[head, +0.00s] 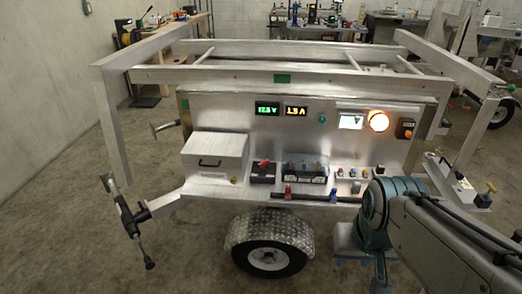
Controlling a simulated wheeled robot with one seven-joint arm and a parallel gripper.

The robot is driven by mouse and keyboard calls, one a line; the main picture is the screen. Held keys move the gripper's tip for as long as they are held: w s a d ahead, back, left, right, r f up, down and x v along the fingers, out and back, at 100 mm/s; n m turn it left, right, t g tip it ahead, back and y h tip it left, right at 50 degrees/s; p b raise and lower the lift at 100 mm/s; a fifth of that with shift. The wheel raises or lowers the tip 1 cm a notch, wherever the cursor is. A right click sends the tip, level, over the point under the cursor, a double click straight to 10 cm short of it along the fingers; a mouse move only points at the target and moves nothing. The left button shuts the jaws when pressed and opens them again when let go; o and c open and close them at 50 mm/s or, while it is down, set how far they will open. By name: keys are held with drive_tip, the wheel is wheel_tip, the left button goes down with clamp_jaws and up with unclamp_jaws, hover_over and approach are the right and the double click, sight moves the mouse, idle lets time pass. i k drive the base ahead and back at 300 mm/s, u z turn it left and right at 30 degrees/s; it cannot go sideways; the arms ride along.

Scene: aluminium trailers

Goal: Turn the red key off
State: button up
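A red key-like handle (264,165) sits on a small black box (262,174) on the trailer's shelf, left of the middle. It looks tilted, and its exact setting is too small to read. A second small red part (288,189) stands at the front edge of the shelf, so I cannot be fully sure which is the key. Above, an amber lamp (378,121) glows and two displays (267,111) are lit with numbers. My arm reaches in from the lower right, apart from both red parts. I cannot make out my gripper's fingers.
A lidded metal box (215,152) stands left of the black box, and a dark clear-topped case (307,171) stands right of it. Small switches (353,173) are farther right. The trailer's upper frame (240,77) overhangs the panel. Floor (185,265) is clear at front left.

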sight(262, 164)
drive_tip(key=u, duration=0.35)
drive_tip(key=i, duration=1.4)
drive_tip(key=z, duration=0.35)
